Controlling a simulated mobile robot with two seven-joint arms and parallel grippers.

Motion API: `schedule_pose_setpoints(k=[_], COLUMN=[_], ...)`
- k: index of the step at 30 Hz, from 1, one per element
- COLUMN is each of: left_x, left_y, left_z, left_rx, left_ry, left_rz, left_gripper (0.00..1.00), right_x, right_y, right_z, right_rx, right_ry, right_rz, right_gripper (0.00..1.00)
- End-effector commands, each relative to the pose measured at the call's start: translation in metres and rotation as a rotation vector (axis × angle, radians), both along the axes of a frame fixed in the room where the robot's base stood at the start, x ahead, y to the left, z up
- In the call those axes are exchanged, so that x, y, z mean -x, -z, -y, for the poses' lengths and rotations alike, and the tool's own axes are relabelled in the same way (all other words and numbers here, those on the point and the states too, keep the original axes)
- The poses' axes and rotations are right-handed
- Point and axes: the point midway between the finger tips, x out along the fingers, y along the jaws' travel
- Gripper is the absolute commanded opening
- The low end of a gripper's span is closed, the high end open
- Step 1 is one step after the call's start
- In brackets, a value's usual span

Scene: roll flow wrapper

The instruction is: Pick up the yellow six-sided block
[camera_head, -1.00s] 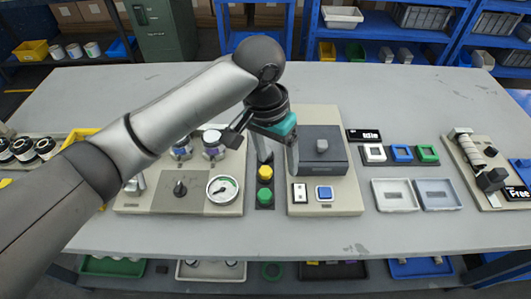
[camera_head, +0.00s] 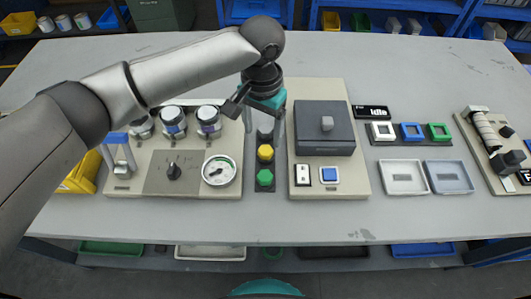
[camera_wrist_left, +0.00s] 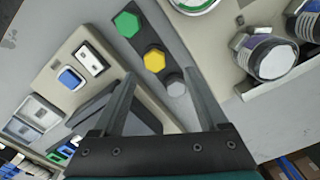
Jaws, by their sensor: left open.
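The yellow six-sided block (camera_head: 265,152) stands in the middle of a narrow dark strip holder, between a green six-sided block (camera_head: 265,177) nearer me and a grey one (camera_head: 265,133) farther back. My left gripper (camera_head: 265,140) is open and empty, pointing down above the strip, with one finger on each side of it. In the left wrist view the yellow block (camera_wrist_left: 154,60) shows between the two open fingers (camera_wrist_left: 150,54), with the green block (camera_wrist_left: 127,24) beyond and the grey block (camera_wrist_left: 175,85) closer to the palm. I see no contact with any block. My right gripper is not in view.
A panel with a gauge (camera_head: 219,171), knob and several jars stands left of the strip. A panel with a dark lidded box (camera_head: 324,128) and a blue button (camera_head: 329,175) stands close on the right. Farther right lie shallow trays (camera_head: 403,177). The table's front edge is clear.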

Motion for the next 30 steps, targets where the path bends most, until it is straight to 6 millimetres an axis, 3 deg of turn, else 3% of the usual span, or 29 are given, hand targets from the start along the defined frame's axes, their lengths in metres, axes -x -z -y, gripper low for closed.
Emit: schedule_pose_setpoints(k=[5, 13, 21, 30], left_x=[0.002, 0.006, 0.006, 0.006], left_y=[0.011, 0.05, 0.053, 0.053], left_z=[0.002, 0.006, 0.006, 0.006], left_rx=[0.0, -0.001, 0.002, 0.001], left_ry=[0.002, -0.001, 0.0, 0.0], left_rz=[0.0, -0.001, 0.001, 0.002], left_gripper=[0.76, 0.76, 0.76, 0.42], right_x=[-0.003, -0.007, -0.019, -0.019], right_y=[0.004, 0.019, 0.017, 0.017], right_z=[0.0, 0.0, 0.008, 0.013], right_rx=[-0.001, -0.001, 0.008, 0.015], right_ry=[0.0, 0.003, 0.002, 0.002], right_rz=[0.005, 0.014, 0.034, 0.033], right_gripper=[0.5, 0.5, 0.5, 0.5])
